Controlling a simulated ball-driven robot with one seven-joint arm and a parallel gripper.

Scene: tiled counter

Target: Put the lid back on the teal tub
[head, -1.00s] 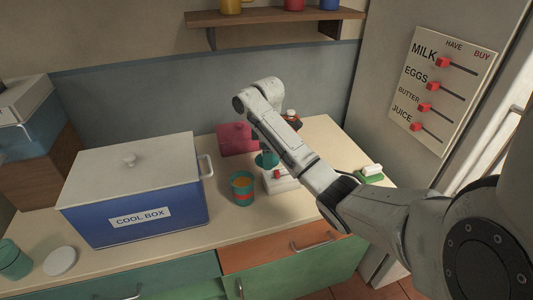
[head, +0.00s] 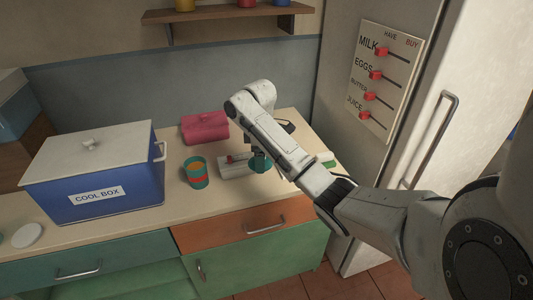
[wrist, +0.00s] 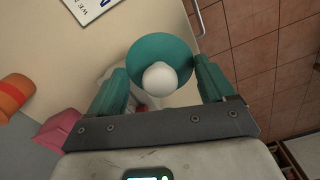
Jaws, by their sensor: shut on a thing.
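A teal round lid with a white ball knob (wrist: 158,78) sits between the two teal fingers of my gripper (wrist: 160,88) in the wrist view. My gripper is shut on it. In the head view the teal lid (head: 260,162) shows below my arm's end, over the counter near its front edge, right of the striped cup. A teal container, perhaps the tub, is cut off at the left edge of the head view (head: 2,238), with only a sliver showing. It is well left of my gripper.
A flat white disc (head: 27,235) lies at the left. The fridge (head: 425,120) is at the right.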

